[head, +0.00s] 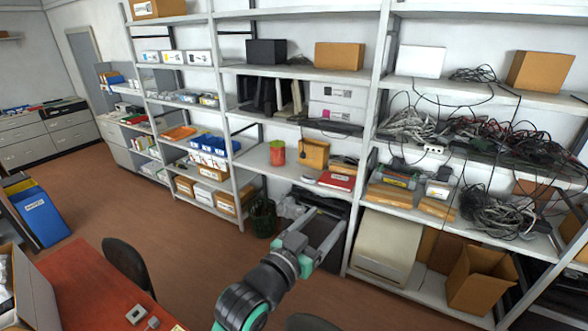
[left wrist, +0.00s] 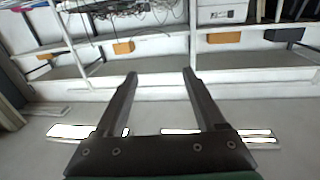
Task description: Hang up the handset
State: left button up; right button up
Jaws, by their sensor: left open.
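I cannot make out a telephone handset or its cradle in either view. My left gripper (head: 328,220) is in the lower middle of the head view, in front of the lower shelves, with its two long fingers apart and nothing between them. In the left wrist view the open fingers (left wrist: 160,76) point toward a pale surface and shelf edges, and the gap is empty. My right gripper is not in view.
Metal shelving (head: 372,130) crosses the room with boxes, tangled cables (head: 480,130), a red can (head: 277,153) and a red book (head: 337,181). A red table (head: 85,280) with small pale items (head: 137,314) stands at lower left beside a dark chair (head: 126,262). Brown floor lies between.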

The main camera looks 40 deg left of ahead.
pick_arm(q)
jog(key=s+d+r+t+h, duration=0.1)
jog(key=s+r, duration=0.4)
jog(key=r, duration=0.5)
jog(key=s+d+r+m+t+h, duration=0.1)
jog(key=s+d+r+t, duration=0.3)
jog(key=r, duration=0.6)
jog(key=s+d+r+t+h, duration=0.1)
jog(key=s+r+t, duration=0.3)
jog(key=s+r, duration=0.4)
notch_tip(320, 180, up, 3)
jog(key=shift+s+d+f+t+h, duration=0.15)
jog(key=shift+s+d+t+h, duration=0.15)
jog(key=shift+d, duration=0.5)
jog(key=shift+w, duration=0.1)
